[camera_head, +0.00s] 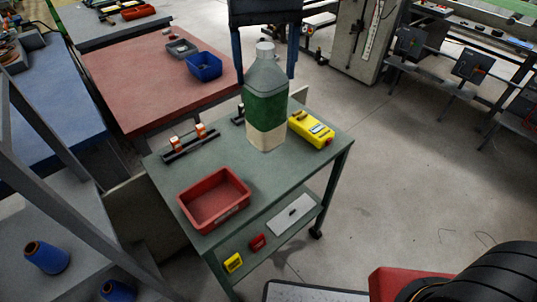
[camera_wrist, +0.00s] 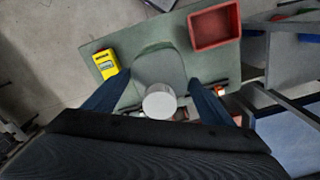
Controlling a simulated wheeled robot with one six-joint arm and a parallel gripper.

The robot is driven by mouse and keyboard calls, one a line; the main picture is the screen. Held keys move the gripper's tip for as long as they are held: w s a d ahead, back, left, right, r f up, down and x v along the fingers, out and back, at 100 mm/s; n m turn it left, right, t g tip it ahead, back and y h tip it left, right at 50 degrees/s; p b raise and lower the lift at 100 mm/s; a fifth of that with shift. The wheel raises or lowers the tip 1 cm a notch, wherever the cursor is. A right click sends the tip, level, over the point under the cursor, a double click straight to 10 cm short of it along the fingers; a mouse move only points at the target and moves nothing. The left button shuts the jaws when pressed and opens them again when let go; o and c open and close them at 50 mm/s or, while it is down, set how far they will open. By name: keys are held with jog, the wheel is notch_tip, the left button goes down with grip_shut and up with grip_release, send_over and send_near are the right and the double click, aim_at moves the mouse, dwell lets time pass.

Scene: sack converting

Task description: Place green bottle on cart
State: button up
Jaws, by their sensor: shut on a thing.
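The green bottle (camera_head: 265,108) has a grey cap, a greyish clear shoulder, a green band and a cream base. It is upright over the cart (camera_head: 215,160), a green-grey table with a lower shelf; I cannot tell whether its base touches the top. My gripper (camera_head: 266,78) is shut on the bottle, its blue fingers on either side of the upper part. In the wrist view the bottle (camera_wrist: 160,70) shows from above between the fingers (camera_wrist: 159,82), over the cart top (camera_wrist: 130,38); the bottle hides part of the top.
On the cart top are a red tray (camera_head: 215,198), a yellow device (camera_head: 311,129) close right of the bottle, and a black rail with orange parts (camera_head: 190,142). The lower shelf holds small red and yellow items. A red table (camera_head: 150,75) stands behind left. Floor right of the cart is clear.

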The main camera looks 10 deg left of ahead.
aim_at(267, 105)
notch_tip(267, 105, down, 10)
jog(key=shift+w+d+r+p, duration=0.1)
jog(key=shift+p, duration=1.15)
jog(key=o, duration=2.1)
notch_tip(267, 105, up, 12)
jog(key=b, duration=0.3)
